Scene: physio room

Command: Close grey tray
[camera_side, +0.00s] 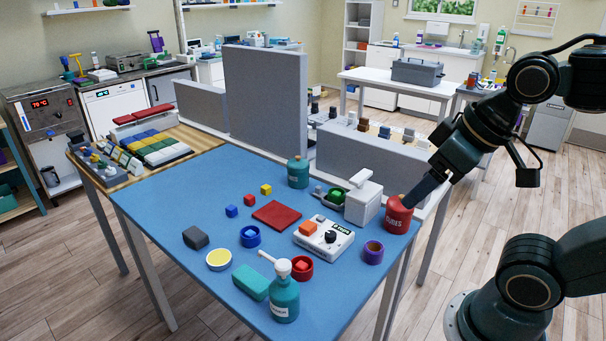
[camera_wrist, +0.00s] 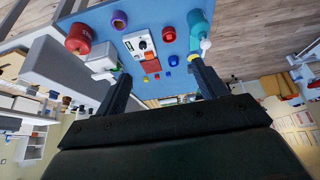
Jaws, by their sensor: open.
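The grey tray (camera_side: 321,193) sticks out from the left side of a small white box (camera_side: 364,203) on the blue table, so it stands open. Green items lie in it. The white box has a pale lever-like top. In the wrist view the white box (camera_wrist: 101,57) is beside my left finger; I cannot make out the tray there. My gripper (camera_wrist: 158,68) is open, with nothing between its fingers. In the side view my gripper (camera_side: 416,194) is to the right of the white box, overlapping the top of a red canister; contact cannot be told.
The red canister (camera_side: 398,218) stands right of the white box. A purple cup (camera_side: 373,253), a white device (camera_side: 326,239) and a teal bottle (camera_side: 298,172) are near. A grey panel (camera_side: 375,165) rises behind. The blue table's (camera_side: 170,205) left part is clear.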

